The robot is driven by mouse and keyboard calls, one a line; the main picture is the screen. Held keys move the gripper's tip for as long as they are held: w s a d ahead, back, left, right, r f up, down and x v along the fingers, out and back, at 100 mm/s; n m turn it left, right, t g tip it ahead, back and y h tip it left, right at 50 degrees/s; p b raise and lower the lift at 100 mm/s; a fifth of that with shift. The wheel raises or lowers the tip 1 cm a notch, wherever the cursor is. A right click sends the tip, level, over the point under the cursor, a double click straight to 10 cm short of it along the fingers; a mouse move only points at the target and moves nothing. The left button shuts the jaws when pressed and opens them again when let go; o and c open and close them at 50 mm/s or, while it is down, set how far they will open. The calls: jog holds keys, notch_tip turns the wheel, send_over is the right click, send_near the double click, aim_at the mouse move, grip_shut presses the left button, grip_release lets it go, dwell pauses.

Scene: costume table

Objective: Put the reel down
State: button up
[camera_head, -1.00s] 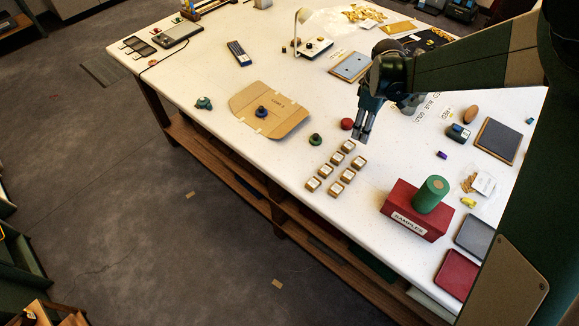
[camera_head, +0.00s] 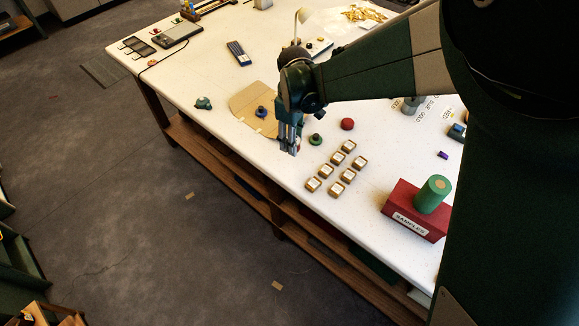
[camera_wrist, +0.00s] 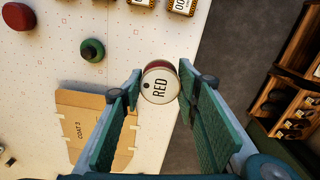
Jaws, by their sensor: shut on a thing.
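My gripper (camera_head: 290,150) is over the table's near edge, just right of the cardboard piece (camera_head: 245,101). In the wrist view, my gripper (camera_wrist: 158,84) is shut on a round reel (camera_wrist: 160,86) with a white face marked RED and a dark red rim. The head view mostly hides this reel behind the fingers. I cannot tell the reel's height above the table.
A green reel (camera_head: 315,139) stands just right of my gripper, with a red reel (camera_head: 347,124) beyond it. A blue reel (camera_head: 261,111) is on the cardboard. Several small labelled boxes (camera_head: 337,188) and a red SAMPLES box (camera_head: 401,215) stand further right.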

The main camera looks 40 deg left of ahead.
jog(key=shift+s+a, duration=0.3)
jog(key=shift+s, duration=0.25)
send_over(290, 166)
jog(key=shift+f, duration=3.1)
jog(key=shift+f, duration=1.9)
jog(key=shift+f, duration=0.2)
jog(key=o, duration=0.9)
jog(key=shift+r+p, duration=0.25)
jog(key=shift+p, duration=0.05)
